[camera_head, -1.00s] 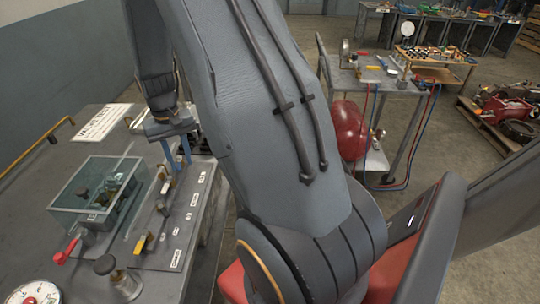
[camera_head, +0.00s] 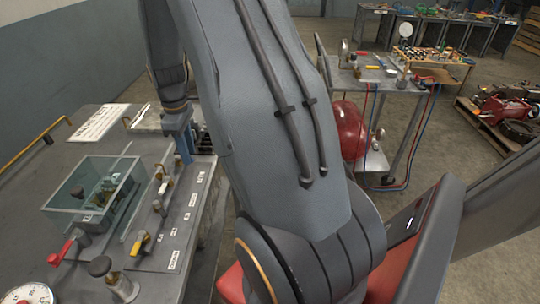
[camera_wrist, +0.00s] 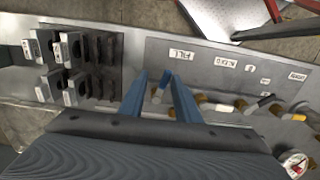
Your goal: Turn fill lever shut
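My gripper (camera_wrist: 159,82) is open. Its two blue fingers stand on either side of the lever, with a visible gap to each; I cannot tell contact at the lower part. In the head view my gripper (camera_head: 185,150) points down at the far right edge of the bench, and the lever cannot be made out there.
More brass valves with white and yellow handles line the panel beside a BLEED label (camera_wrist: 226,63). A block of black and white switches (camera_wrist: 72,65) sits left in the wrist view. A glass tank (camera_head: 70,199) and a red-handled lever (camera_head: 62,251) stand on the bench (camera_head: 30,175).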

